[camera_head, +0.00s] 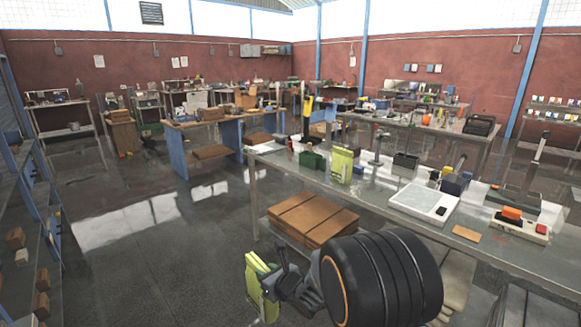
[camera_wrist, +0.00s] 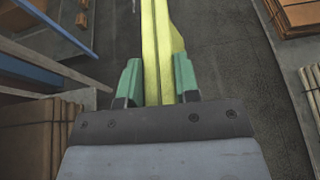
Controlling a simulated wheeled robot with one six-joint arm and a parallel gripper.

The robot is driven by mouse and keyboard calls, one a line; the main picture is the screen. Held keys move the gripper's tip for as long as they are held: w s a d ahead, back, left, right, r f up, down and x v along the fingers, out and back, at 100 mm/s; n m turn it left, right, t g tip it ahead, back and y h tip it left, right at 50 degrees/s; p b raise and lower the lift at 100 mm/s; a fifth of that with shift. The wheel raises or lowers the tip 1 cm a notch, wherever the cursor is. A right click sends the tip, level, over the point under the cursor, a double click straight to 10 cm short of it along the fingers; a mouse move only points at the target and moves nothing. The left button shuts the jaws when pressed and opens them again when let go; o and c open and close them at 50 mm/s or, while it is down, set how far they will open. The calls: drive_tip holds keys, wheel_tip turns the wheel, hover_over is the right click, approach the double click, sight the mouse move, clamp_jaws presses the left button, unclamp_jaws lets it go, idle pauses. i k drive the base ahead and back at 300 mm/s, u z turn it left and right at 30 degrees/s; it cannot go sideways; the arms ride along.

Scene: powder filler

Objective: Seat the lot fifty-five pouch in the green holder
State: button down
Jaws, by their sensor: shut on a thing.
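My gripper (camera_head: 268,283) is in the lower middle of the head view, in front of the workbench and over the floor. It is shut on a yellow-green pouch (camera_head: 254,272). In the wrist view my gripper (camera_wrist: 158,76) has its green fingers on both sides of the pouch (camera_wrist: 155,40), seen edge-on. I cannot read a lot number on it. A dark green holder (camera_head: 312,160) stands on the workbench, well beyond my gripper. A second yellow-green pouch (camera_head: 341,165) stands upright beside the holder, to its right. My gripper hides part of the held pouch.
The workbench (camera_head: 290,176) carries a white tray (camera_head: 423,200), a dark box (camera_head: 405,164) and an orange item on a base (camera_head: 512,213). Brown cartons (camera_head: 313,217) lie on its lower shelf. Shelving (camera_head: 40,215) stands at left. The floor between is clear.

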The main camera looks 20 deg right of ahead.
sight(310, 165)
drive_tip(key=u, duration=0.4)
drive_tip(key=i, duration=2.35)
drive_tip(key=z, duration=0.8)
